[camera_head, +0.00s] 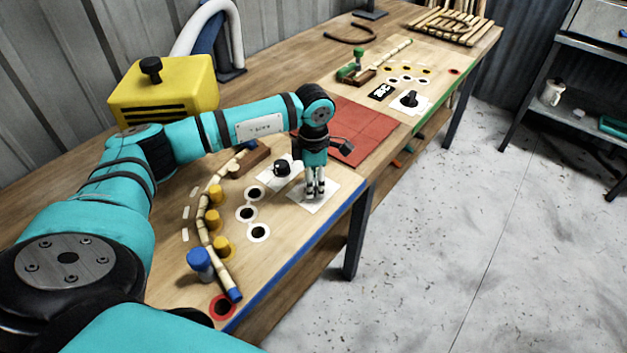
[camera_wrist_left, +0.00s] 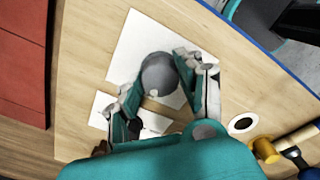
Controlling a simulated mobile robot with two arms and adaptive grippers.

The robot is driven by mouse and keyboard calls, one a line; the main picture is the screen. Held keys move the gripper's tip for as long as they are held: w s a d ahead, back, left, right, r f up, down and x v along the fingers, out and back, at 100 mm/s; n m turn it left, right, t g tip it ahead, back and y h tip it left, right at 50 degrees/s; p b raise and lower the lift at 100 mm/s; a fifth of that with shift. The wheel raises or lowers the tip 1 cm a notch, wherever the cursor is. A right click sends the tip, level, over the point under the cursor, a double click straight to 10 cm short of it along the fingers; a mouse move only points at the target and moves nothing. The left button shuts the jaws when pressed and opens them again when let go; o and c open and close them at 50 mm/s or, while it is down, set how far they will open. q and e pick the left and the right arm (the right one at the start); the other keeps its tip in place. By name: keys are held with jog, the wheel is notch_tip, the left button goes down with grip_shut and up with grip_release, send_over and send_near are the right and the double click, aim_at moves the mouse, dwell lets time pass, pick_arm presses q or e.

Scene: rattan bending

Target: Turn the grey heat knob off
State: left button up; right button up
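The grey heat knob (camera_wrist_left: 158,74) is a round grey cap on a white plate, seen in the left wrist view. The plate (camera_head: 327,195) also shows near the blue front edge of the bench in the head view. My left gripper (camera_head: 315,193) points straight down over this plate. In the left wrist view its two fingers (camera_wrist_left: 158,80) stand on either side of the knob and appear to touch its sides. In the head view the fingers hide the knob, and its pointer setting cannot be read. My right gripper is not in view.
A black knob (camera_head: 282,168) on a white plate stands close beside the gripper. Bamboo-like rattan (camera_head: 214,222) runs between yellow pegs and a blue peg (camera_head: 200,262). A red mat (camera_head: 345,135) lies behind. A yellow box (camera_head: 163,90) stands at the back left.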

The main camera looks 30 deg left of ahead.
pick_arm(q)
jog(key=c, duration=0.4)
jog(key=shift+c, duration=0.2)
jog(key=shift+n, duration=0.3)
jog(key=n+b, duration=0.1)
jog(key=n, duration=0.1)
jog(key=shift+n, duration=0.4)
jog(key=n, duration=0.4)
jog(key=shift+b, duration=0.3)
jog(key=n, duration=1)
jog(key=shift+n, duration=0.3)
jog(key=shift+w+r, duration=0.1)
